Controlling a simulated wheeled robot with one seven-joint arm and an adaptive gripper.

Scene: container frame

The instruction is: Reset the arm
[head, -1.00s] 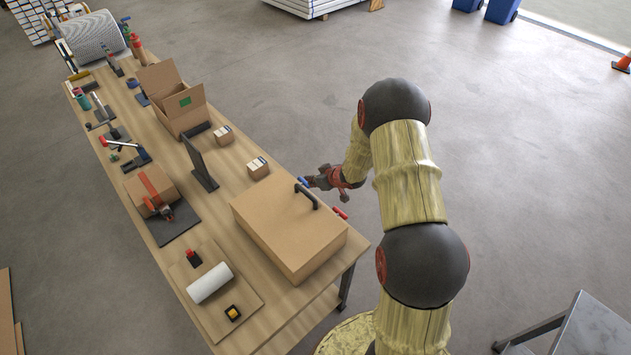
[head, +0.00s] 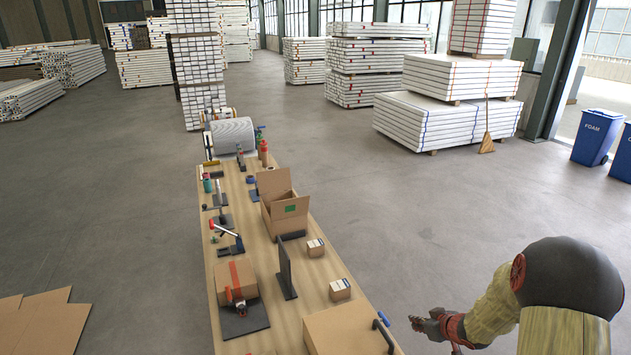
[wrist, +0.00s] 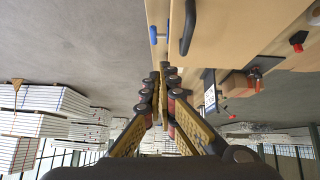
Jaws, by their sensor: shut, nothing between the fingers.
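My gripper (head: 416,321) shows at the lower right of the head view, off the right side of the workbench (head: 308,290) near the large closed cardboard box (head: 335,330). In the wrist view its fingers (wrist: 164,68) meet at the tips, shut and empty. My bent arm comes in from the lower right of the head view. In the wrist view the box with its black handle (wrist: 188,28) lies just right of the fingers, and a blue-handled item (wrist: 155,36) lies by the bench edge.
An open cardboard box (head: 284,217), small cartons (head: 340,290), a dark upright plate (head: 286,270) and a strapped box (head: 236,282) stand on the bench. Open floor (head: 420,220) lies right of the bench. Stacked white packs (head: 445,122) and blue bins (head: 597,137) stand farther back.

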